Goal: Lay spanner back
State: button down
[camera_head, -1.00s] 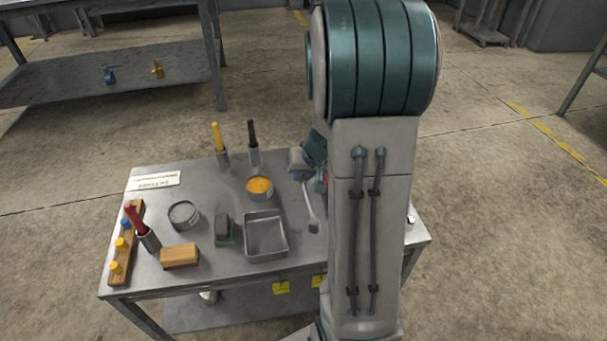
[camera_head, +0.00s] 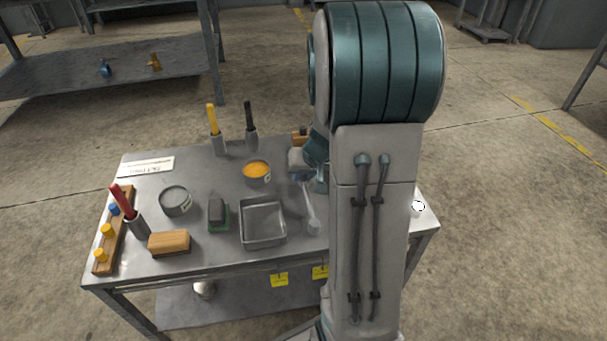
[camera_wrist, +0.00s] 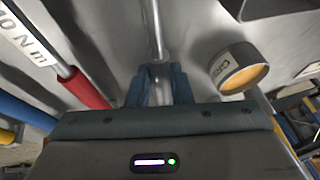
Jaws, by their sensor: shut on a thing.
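The spanner (camera_head: 310,212) is a pale grey metal tool. In the head view it reaches toward the front edge of the metal table (camera_head: 190,258), just right of the square metal tray. In the wrist view its shaft (camera_wrist: 154,28) runs up from between the blue fingers of my gripper (camera_wrist: 158,88), which are shut on it. In the head view my gripper (camera_head: 301,177) is partly hidden by my arm. A dark patch like a shadow lies left of the spanner. Its height above the table is hard to tell.
The square tray (camera_head: 263,242) and orange-filled tin (camera_head: 256,182) are close to the spanner's left. A grey tin (camera_head: 175,202), brush (camera_head: 217,214), wooden block (camera_head: 169,243) and upright-handled tools stand further left. In the wrist view a red-ended bar (camera_wrist: 84,88) lies left of my fingers.

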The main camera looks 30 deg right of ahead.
jog(key=shift+f+b, duration=0.25)
jog(key=shift+b, duration=0.2)
dwell(0.5)
jog(key=c, duration=1.2)
grip_release()
jog(key=shift+r, duration=0.1)
jog(key=p+v, duration=0.6)
jog(key=v, duration=0.8)
jog(key=s+a+r+n+p, duration=0.1)
jog(key=s+a+r+p, duration=0.3)
jog(key=r+p, duration=0.6)
jog(key=s+a+r+n+g+p, duration=0.1)
jog(key=s+a+r+p, duration=0.3)
jog(key=r+p, duration=0.7)
jog(key=s+a+r+n+g+p, duration=0.1)
jog(key=s+a+r+p, duration=0.3)
jog(key=r+p, duration=0.6)
notch_tip(320, 180, up, 4)
jog(key=a, duration=0.2)
jog(key=shift+s+a+h, duration=0.4)
